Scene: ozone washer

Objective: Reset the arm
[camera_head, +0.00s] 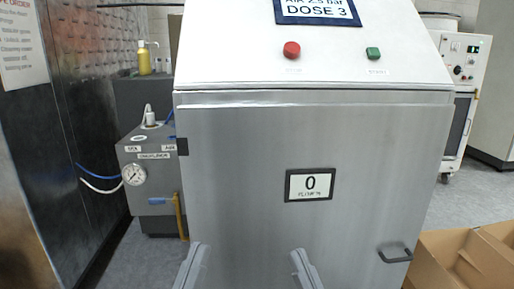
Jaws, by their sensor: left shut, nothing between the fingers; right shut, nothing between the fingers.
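My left gripper (191,265) and my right gripper (305,267) rise into the bottom edge of the head view, in front of the lower part of the washer's steel front (240,190). Both are shut and empty. Only their upper ends show; the rest of both arms is below the picture. They are apart from each other, with the bare steel front showing between them. I cannot tell how far they are from the washer.
The washer has a red button (291,49), a green button (373,53), a display reading 0 (310,185) and a dark handle (395,256). A grey unit with a gauge (134,174) stands left. Open cardboard boxes (450,245) stand lower right.

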